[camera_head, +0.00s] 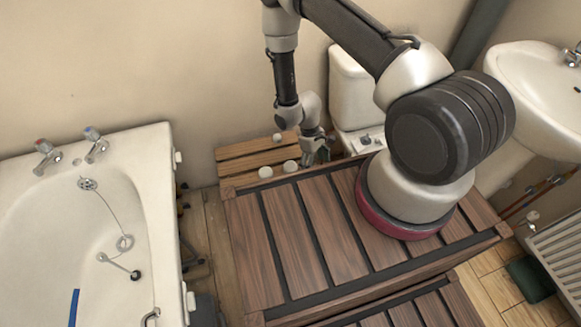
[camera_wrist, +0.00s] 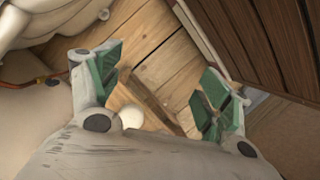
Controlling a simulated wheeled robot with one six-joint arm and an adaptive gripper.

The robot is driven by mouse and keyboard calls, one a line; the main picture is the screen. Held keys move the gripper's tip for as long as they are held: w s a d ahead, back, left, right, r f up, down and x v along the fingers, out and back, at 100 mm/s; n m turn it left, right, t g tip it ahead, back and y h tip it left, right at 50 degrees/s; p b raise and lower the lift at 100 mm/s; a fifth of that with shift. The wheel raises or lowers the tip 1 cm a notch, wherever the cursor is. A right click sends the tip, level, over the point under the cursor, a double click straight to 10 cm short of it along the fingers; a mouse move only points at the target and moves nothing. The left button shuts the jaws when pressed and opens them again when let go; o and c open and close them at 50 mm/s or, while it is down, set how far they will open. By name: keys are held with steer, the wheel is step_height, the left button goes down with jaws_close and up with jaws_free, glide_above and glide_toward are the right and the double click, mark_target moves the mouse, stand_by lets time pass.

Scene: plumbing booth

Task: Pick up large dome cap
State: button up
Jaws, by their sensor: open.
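Several small white dome-like caps sit on or by a low slatted wooden surface near the wall in the head view: one at the back (camera_head: 277,137), one at the front left (camera_head: 265,172) and one nearest my gripper (camera_head: 290,166). I cannot tell surely which is the large dome cap. My gripper (camera_head: 318,150) is just right of the nearest cap. In the wrist view my gripper (camera_wrist: 160,84) is open, its green-padded fingers wide apart. A white rounded cap (camera_wrist: 131,117) shows between them, nearer the left finger, partly hidden by the gripper body. Nothing is held.
A large slatted wooden platform (camera_head: 290,240) fills the foreground, with my arm base on it. A bathtub (camera_head: 150,170) stands left, a toilet (camera_head: 350,85) is behind and right of my gripper, and a sink (camera_head: 530,85) is at right. In the wrist view, dark wooden panelling (camera_wrist: 265,40) rises at right.

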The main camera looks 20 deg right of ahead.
step_height(320, 180, down, 4)
steer(key=t, duration=0.1)
steer(key=n+t+y, duration=0.2)
steer(key=t+y, duration=0.1)
steer(key=t, duration=0.1)
glide_above(291, 164)
steer(key=shift+s+d+f, duration=0.1)
steer(key=shift+s+f, duration=0.05)
steer(key=shift+f, duration=0.35)
steer(key=shift+s+d+f, duration=0.1)
steer(key=shift+s+f, duration=0.05)
steer(key=shift+f, duration=0.35)
steer(key=f, duration=0.7)
steer(key=shift+w+a+f, duration=0.25)
steer(key=shift+w+a, duration=0.1)
steer(key=c, duration=0.8)
